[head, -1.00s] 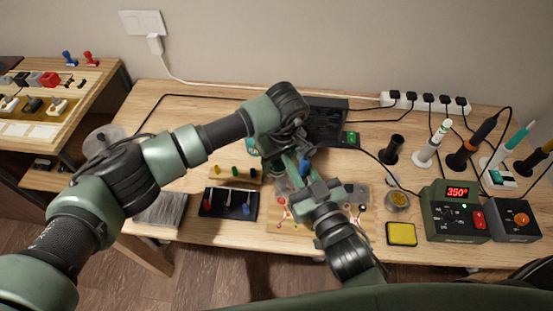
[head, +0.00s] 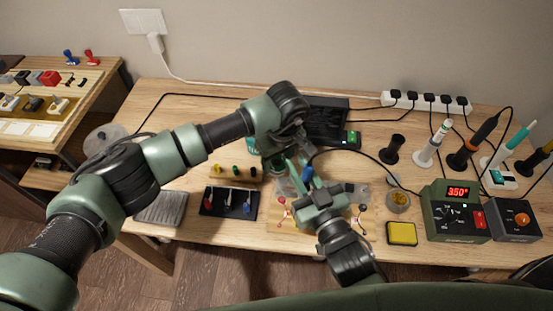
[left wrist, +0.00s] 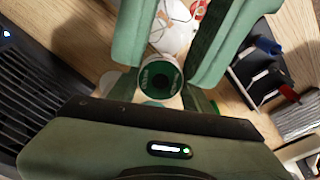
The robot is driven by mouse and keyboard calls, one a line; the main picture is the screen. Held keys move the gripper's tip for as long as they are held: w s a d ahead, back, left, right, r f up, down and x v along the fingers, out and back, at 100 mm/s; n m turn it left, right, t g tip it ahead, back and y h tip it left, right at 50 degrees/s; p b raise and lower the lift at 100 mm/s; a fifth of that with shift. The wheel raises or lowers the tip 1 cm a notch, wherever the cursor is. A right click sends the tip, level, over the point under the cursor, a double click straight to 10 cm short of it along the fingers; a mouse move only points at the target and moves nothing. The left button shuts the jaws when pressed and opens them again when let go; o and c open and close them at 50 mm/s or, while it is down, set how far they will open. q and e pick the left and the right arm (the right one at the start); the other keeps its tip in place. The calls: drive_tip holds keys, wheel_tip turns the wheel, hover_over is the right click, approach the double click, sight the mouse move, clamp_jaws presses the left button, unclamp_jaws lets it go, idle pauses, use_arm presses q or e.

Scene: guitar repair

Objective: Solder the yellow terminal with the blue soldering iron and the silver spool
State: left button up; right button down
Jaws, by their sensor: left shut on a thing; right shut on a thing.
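My left gripper (head: 284,160) hangs over the middle of the bench. In the left wrist view, a round spool with a green label and dark hub (left wrist: 160,76) sits between its fingers, which are shut on it. My right gripper (head: 312,188) is just beside it, over the work board, shut on the blue soldering iron (head: 308,173). The iron's tip is hidden by the grippers. The light wooden work board (head: 290,225) lies below, with red and black leads. I cannot make out the yellow terminal; my grippers cover the board's middle.
A wooden block with coloured pegs (head: 235,172) and a black tray of switches (head: 229,203) stand left of the board. A yellow sponge (head: 401,233), a round tin (head: 398,201) and the soldering station reading 350 (head: 456,213) stand right. Several tools stand upright at the back right.

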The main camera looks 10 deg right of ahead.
use_arm(q)
drive_tip(key=shift+s+d+f, duration=0.2)
drive_tip(key=shift+s, duration=0.15)
drive_tip(key=shift+s+d+f, duration=0.15)
drive_tip(key=shift+s, duration=0.2)
drive_tip(key=shift+s+a+f, duration=0.1)
drive_tip(key=shift+a+f, duration=0.05)
use_arm(e)
drive_tip(key=shift+w+d+r, duration=0.1)
idle(0.9)
use_arm(q)
drive_tip(key=shift+a, duration=0.1)
idle(1.0)
idle(1.0)
use_arm(e)
drive_tip(key=shift+r, duration=0.3)
idle(1.8)
idle(0.7)
